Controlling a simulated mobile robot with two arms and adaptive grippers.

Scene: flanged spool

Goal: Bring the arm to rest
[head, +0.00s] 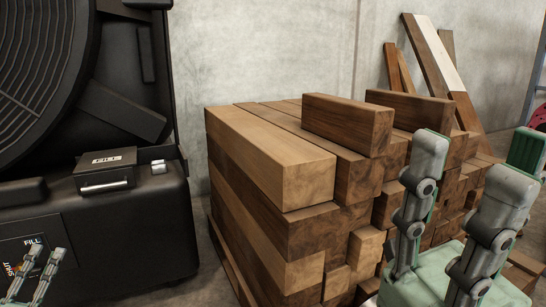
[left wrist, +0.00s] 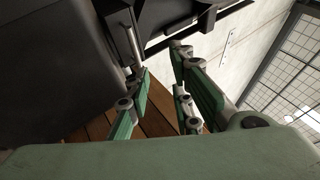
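My left gripper (head: 47,248) is low at the left edge of the head view, in front of the black machine's labelled face. In the left wrist view its green-padded fingers (left wrist: 163,64) stand apart with nothing between them. Dark machine parts and a metal bar (left wrist: 133,44) show beyond the fingers; contact cannot be told. My right gripper (head: 470,163) is large at the lower right of the head view. Its grey fingers point up and stand apart, with no object seen between them. It is in front of the wood stack.
The black machine (head: 120,240) fills the left, with a ribbed round part (head: 40,70) and a small handled box (head: 105,170). Stacked wooden beams (head: 250,150) stand in the middle. Planks (head: 425,55) lean on the concrete wall (head: 270,50). A wire mesh (left wrist: 290,70) shows at right.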

